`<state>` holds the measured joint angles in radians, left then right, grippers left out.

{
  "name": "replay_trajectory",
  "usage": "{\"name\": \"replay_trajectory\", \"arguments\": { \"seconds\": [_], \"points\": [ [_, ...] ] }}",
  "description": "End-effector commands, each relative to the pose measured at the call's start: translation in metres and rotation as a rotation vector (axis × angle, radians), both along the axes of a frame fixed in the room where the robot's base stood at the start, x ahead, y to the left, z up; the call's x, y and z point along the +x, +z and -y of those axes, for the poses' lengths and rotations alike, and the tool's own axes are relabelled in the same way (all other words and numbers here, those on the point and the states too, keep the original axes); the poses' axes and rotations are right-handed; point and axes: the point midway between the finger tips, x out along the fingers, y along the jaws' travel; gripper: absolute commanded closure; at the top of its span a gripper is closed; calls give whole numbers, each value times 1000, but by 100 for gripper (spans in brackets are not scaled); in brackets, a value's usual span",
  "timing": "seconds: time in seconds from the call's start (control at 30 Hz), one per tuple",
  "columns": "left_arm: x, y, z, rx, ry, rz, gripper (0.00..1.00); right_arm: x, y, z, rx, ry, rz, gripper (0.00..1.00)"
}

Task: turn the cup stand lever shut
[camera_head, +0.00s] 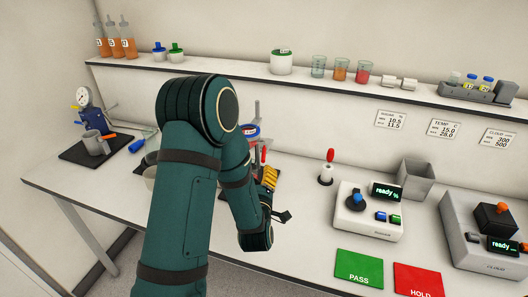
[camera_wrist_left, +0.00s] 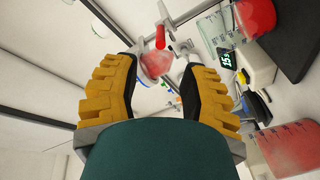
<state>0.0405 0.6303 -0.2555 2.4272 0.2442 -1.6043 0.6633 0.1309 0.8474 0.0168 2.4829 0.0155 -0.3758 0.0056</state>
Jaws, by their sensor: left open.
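The cup stand lever shows in the left wrist view as a red handle (camera_wrist_left: 160,37) between thin metal arms, just beyond my fingertips. A rounded cup with reddish content (camera_wrist_left: 156,64) shows behind it. In the head view a red handle (camera_head: 264,155) stands just above my left gripper (camera_head: 268,176), and most of the stand is hidden by my arm. My left gripper, with yellow fingers, also shows in the left wrist view (camera_wrist_left: 160,66). It is open, and its fingers lie on either side of the cup and lever area with nothing visibly held. My right gripper is not in view.
A white holder with a red-tipped handle (camera_head: 326,174) stands right of my gripper. A white device (camera_head: 366,220) reads "ready". Green PASS (camera_head: 359,267) and red HOLD (camera_head: 418,280) mats lie at the front. A gauge device (camera_head: 88,115) stands left. A shelf (camera_head: 240,75) runs behind.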

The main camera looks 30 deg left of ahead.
Motion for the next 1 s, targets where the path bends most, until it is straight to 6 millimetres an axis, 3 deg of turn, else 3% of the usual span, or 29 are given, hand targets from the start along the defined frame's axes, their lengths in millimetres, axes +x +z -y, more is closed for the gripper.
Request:
{"name": "replay_trajectory", "arguments": {
  "seconds": [0.5, 0.7, 1.0],
  "points": [
    [83, 1, -46, 2, 0, 0, 57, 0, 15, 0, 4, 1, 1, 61],
    [97, 1, -53, 1, -1, 0, 57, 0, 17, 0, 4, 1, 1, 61],
    [100, 0, -54, 1, -1, -1, 57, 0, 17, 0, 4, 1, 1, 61]
  ]
}}
